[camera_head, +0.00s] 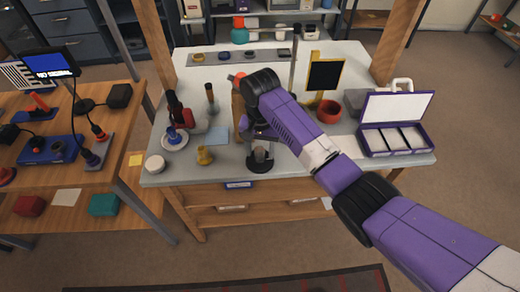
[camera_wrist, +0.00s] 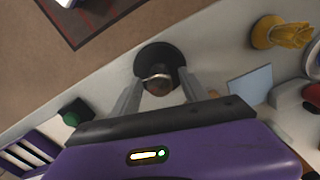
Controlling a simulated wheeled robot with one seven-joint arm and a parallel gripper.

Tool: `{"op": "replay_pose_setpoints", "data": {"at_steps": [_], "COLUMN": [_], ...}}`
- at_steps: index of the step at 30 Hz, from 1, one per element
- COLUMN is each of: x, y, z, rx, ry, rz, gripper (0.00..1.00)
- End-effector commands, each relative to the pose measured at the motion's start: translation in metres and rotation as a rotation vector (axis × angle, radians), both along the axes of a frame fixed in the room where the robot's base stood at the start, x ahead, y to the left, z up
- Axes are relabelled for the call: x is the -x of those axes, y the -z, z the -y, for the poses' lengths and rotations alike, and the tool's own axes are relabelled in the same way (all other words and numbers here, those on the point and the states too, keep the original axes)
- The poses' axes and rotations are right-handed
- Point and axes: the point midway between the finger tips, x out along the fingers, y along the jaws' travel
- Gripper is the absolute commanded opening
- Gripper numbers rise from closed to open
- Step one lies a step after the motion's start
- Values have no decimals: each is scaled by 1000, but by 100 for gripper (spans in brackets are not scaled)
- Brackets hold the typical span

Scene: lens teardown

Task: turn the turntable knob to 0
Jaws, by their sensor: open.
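A black round base, which looks like the turntable (camera_head: 262,166), stands near the front edge of the grey worktop. In the wrist view the black base (camera_wrist: 150,54) carries a small brownish piece with a shiny metal ring (camera_wrist: 160,82). I cannot make out a scale or a zero mark, nor tell for sure which part is the knob. My gripper (camera_head: 262,143) is above the base, pointing down. In the wrist view my gripper (camera_wrist: 162,84) is open, one finger on each side of the ringed piece. I cannot tell whether the fingers touch it.
A white dish (camera_head: 175,143) stands farther left. A purple open case (camera_head: 396,140) and a red bowl (camera_head: 328,111) are on the right.

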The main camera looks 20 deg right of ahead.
Motion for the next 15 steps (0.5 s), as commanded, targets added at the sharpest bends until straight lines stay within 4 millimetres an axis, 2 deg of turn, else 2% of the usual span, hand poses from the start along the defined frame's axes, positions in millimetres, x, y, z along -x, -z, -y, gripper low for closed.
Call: {"op": "replay_pose_setpoints", "data": {"at_steps": [8,15], "x": [0,0], "y": [2,2], "z": [0,0], "rx": [-1,0], "ry": [0,0], "rz": [1,0], "gripper": [52,5]}}
